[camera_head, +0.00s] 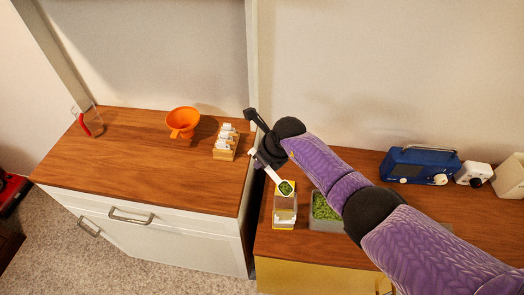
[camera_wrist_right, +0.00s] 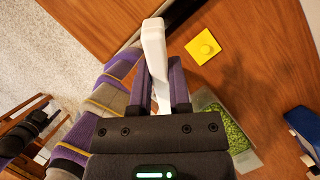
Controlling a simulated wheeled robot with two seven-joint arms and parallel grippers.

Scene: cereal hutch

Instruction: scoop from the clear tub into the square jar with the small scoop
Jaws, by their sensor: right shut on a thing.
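My right gripper (camera_head: 262,142) is shut on the white handle of the small scoop (camera_head: 271,171); the handle also shows between the fingers in the right wrist view (camera_wrist_right: 155,62). The scoop's bowl holds green bits and overlaps the back rim of the square jar (camera_head: 285,212) in the head view; I cannot tell its height above it. The jar has clear walls and yellow near its base. The clear tub (camera_head: 325,224), with green bits inside, stands just right of the jar, partly hidden by my right arm. It also shows in the wrist view (camera_wrist_right: 245,160). My left gripper is not in view.
A blue radio (camera_head: 421,166) and white device (camera_head: 473,174) stand right. On the left cabinet (camera_head: 130,160) are an orange funnel (camera_head: 182,120) and a small card box (camera_head: 225,152). A gap separates the counters.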

